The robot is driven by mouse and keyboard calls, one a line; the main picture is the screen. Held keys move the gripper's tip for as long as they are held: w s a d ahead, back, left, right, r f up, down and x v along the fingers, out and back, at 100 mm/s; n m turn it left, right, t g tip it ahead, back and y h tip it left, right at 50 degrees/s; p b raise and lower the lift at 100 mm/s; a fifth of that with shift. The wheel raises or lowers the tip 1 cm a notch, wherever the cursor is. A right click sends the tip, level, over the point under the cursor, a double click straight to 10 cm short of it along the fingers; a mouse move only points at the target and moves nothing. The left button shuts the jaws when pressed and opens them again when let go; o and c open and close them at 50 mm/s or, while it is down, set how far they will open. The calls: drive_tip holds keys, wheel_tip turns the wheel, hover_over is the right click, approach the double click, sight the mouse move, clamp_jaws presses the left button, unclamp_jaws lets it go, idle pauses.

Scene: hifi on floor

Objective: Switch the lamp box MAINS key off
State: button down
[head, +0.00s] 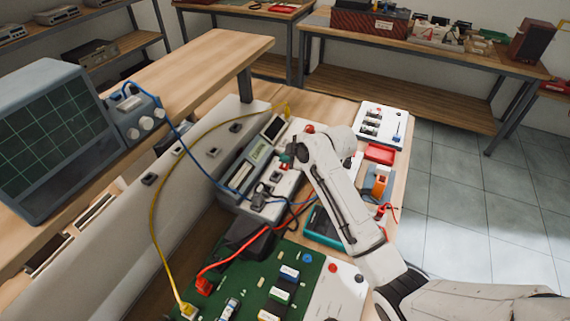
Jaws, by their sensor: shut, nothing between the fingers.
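My arm reaches from the lower right over the bench, and my gripper (287,160) is at its end, pointing down and left over the grey and white instruments at the bench's middle. It is shut and empty; its fingertips are small and partly hidden by the hand. No label is readable, so I cannot tell which unit is the lamp box, or pick out its MAINS key. A white panel (368,140) with dark parts and a blue knob stands at the far right of the bench. A grey unit with a small display (259,152) is just left of my gripper.
A grey oscilloscope (48,135) stands at left. A red box (380,153) and an orange reel (380,184) lie right of my arm. Tiled floor (475,200) is clear at right.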

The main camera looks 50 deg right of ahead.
sight(287, 166)
drive_tip(key=shift+f, duration=0.1)
drive_tip(key=shift+f, duration=0.35)
drive_tip(key=shift+r, duration=0.1)
idle(0.4)
drive_tip(key=shift+r, duration=0.4)
wheel_tip(287, 166, up, 6)
drive_tip(key=p, duration=0.5)
